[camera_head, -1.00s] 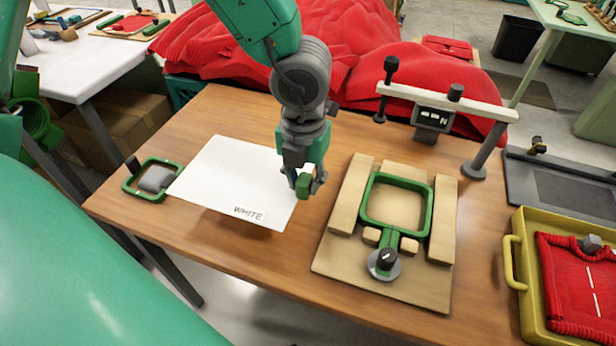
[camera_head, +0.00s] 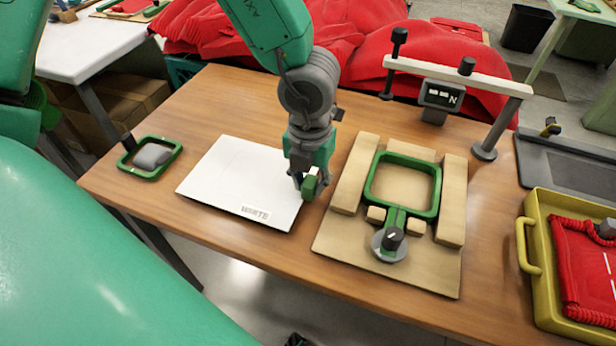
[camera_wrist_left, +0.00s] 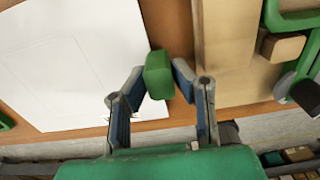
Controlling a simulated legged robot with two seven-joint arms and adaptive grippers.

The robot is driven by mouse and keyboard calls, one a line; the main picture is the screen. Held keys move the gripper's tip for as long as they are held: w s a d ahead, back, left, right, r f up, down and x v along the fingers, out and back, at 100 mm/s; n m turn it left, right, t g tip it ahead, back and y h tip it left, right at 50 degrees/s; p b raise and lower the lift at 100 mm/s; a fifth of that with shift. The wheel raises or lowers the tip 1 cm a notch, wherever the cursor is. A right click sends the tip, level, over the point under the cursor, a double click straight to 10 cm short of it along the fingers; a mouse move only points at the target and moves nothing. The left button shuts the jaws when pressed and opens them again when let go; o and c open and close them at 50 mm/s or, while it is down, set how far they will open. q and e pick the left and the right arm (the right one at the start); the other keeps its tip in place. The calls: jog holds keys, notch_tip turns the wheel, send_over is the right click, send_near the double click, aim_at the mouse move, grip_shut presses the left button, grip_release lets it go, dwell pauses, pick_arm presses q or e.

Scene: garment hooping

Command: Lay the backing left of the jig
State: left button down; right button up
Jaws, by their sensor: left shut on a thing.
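The backing is a white sheet with a small "WHITE" label (camera_head: 235,175). It lies flat, or very nearly so, on the wooden table, left of the jig. It also shows in the left wrist view (camera_wrist_left: 65,60). My left gripper (camera_head: 310,186) is at the sheet's right edge, shut on a small green block that appears to be a tab on the backing. In the left wrist view the block (camera_wrist_left: 158,75) sits between the fingertips. The jig (camera_head: 335,240) is a tan board with wooden rails and a green hoop (camera_head: 437,190). My right gripper is not in view.
A small green frame with a grey pad (camera_head: 150,157) lies left of the backing. A post-mounted bar with a display (camera_head: 455,78) stands behind the jig. A yellow tray (camera_head: 527,258) holding red fabric is at the right. Red cloth (camera_head: 370,50) is heaped behind the table.

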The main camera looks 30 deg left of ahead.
pick_arm(q)
jog(key=shift+d+f+b, duration=0.45)
jog(key=shift+d+f, duration=0.1)
jog(key=shift+f, duration=0.15)
jog(key=shift+a+f, duration=0.15)
jog(key=shift+a, duration=0.45)
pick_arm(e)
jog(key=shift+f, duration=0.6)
pick_arm(q)
jog(key=shift+d, duration=0.15)
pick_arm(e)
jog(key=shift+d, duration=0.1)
